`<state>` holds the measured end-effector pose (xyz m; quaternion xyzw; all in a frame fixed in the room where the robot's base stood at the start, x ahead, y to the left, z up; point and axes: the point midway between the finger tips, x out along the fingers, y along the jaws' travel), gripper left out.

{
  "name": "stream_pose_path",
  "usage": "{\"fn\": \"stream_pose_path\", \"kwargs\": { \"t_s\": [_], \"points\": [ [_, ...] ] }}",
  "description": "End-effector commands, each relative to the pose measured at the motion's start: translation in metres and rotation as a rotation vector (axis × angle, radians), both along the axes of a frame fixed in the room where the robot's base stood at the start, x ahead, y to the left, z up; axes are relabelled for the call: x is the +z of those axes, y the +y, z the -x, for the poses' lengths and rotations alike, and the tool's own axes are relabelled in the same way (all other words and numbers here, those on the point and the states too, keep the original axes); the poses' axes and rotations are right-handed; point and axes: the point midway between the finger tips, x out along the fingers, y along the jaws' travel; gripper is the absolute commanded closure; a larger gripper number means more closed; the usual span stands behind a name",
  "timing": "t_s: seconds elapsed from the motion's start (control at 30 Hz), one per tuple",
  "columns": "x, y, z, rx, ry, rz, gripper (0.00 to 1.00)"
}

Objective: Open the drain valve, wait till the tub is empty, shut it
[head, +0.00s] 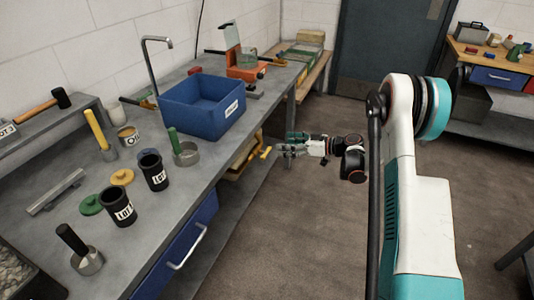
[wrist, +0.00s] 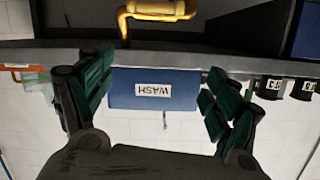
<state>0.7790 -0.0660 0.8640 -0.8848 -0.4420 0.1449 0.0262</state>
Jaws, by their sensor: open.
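The blue tub (head: 203,108) stands on the grey bench below a tap. Its label reads WASH in the wrist view (wrist: 185,100), where it appears upside down. I cannot tell how much water is inside. A yellow valve handle (head: 266,153) sticks out below the bench's front edge. It shows at the top of the wrist view (wrist: 160,10), outside my fingers. I cannot tell its valve position. My gripper (head: 284,147) is open and empty, just right of the handle in the head view, its fingers pointing towards the bench.
The grey tap (head: 152,62) rises behind the tub. A blue drawer (head: 182,245) is below. An orange device (head: 247,68) stands farther back. The floor right of the bench is clear.

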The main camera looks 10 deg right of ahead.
Motion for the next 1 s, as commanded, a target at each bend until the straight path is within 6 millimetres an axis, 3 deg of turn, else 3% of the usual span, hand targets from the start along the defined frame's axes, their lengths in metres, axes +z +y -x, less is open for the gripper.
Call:
{"fn": "stream_pose_path", "kwargs": {
  "t_s": [0.03,0.23,0.4,0.53,0.73,1.0],
  "points": [
    [-0.015,-0.008,0.000,0.003,-0.037,-0.013,0.18],
    [-0.059,-0.028,0.008,0.015,-0.187,-0.060,0.18],
    [-0.080,-0.036,0.016,0.015,-0.264,-0.080,0.18],
    [-0.085,-0.037,0.018,0.016,-0.284,-0.086,0.18],
    [-0.086,-0.018,0.006,0.019,-0.284,-0.086,0.18],
    [-0.087,0.025,-0.026,0.019,-0.283,-0.085,0.18]
  ]
}}
